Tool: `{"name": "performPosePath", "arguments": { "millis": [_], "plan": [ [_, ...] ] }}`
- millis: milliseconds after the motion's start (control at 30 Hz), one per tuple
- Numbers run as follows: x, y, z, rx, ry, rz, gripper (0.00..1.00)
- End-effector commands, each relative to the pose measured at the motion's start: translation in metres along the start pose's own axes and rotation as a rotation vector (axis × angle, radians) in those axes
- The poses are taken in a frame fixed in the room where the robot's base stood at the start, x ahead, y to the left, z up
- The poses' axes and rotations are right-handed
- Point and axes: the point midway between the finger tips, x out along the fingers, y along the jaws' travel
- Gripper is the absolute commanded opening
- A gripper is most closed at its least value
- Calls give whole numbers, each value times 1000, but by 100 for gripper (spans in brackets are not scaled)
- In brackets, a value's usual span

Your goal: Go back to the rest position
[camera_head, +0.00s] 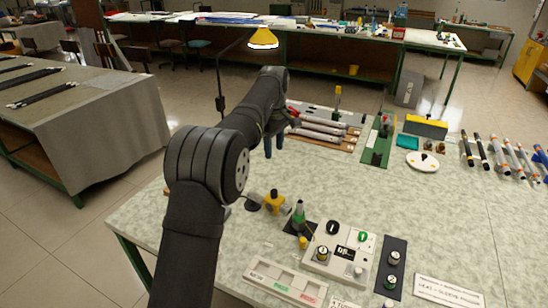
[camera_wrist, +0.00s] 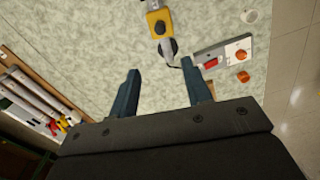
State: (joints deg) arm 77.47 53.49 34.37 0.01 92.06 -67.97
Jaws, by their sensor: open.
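My gripper (camera_head: 273,145) hangs above the light green table (camera_head: 370,205), left of the grey rods in the head view. In the wrist view its two blue fingers (camera_wrist: 162,88) are spread wide apart with nothing between them. Below and beyond the fingertips I see the table top, with a yellow block-like device (camera_wrist: 159,22) ahead of them. Grey rods (camera_head: 320,132) lie side by side on a brown rack behind and to the right of my gripper; rods (camera_wrist: 28,92) also show at the left of the wrist view.
A control box (camera_head: 340,250) with knobs and a green-topped cone tool (camera_head: 299,216) stand at the front. A yellow lamp (camera_head: 263,38) stands behind my arm. Several rods (camera_head: 500,158) lie at the right. The middle of the table is mostly clear.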

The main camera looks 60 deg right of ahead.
Motion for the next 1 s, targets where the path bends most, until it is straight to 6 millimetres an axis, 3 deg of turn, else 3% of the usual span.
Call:
{"name": "performPosePath", "arguments": {
  "millis": [733,867,1000],
  "plan": [
    [-2,0,0,0,0,-1,44],
    [7,0,0,0,-1,-2,44],
    [30,-1,0,0,-2,-5,44]
  ]
}}
